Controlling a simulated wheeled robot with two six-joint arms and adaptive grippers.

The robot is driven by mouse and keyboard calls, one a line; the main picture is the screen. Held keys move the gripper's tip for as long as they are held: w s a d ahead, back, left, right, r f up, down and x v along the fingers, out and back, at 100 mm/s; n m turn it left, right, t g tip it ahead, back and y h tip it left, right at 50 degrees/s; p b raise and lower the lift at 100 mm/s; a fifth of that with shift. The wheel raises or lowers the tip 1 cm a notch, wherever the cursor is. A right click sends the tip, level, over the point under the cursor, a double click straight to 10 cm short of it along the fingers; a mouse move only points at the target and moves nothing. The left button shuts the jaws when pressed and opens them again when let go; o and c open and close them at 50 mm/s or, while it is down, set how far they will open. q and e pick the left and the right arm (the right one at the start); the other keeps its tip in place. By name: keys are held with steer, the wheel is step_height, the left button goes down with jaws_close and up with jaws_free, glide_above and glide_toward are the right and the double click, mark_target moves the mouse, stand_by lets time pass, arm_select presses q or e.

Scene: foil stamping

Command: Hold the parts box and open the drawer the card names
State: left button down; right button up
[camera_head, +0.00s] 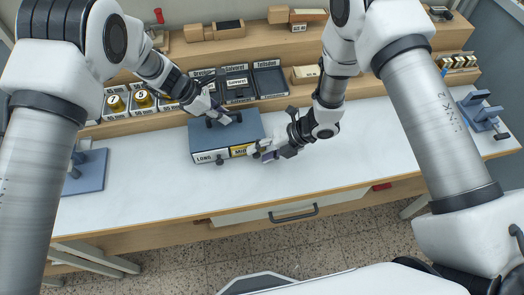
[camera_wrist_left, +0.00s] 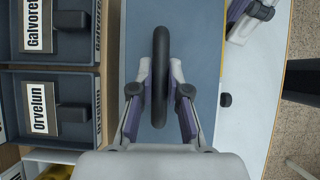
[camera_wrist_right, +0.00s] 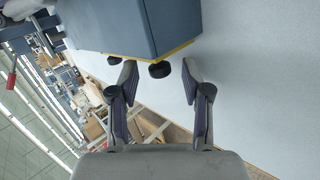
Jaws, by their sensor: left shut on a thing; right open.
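The blue-grey parts box (camera_head: 198,135) sits on the white bench, with a black handle (camera_wrist_left: 160,70) on its lid. My left gripper (camera_head: 222,118) is shut on that handle. The box front carries a white "LONG" label (camera_head: 209,157) and a yellow label reading "MID" (camera_head: 240,151); a black knob (camera_head: 219,163) shows below. The front's right end is partly hidden by my right gripper (camera_head: 262,151). In the right wrist view, its open fingers stand either side of a black knob (camera_wrist_right: 160,69), with gaps on both sides. I cannot pick out a card naming a drawer.
Trays with name plates "Galvoret" (camera_wrist_left: 39,25) and "Orvelun" (camera_wrist_left: 40,107) stand behind the box. Blue stands (camera_head: 85,172) (camera_head: 483,112) sit at both bench ends.

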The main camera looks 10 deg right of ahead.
arm_select(q)
steer(key=shift+r, duration=0.1)
arm_select(e)
jaws_close()
steer(key=s, duration=0.8)
steer(key=shift+d, duration=0.1)
jaws_free()
steer(key=shift+w, duration=0.1)
steer(key=v, duration=1.2)
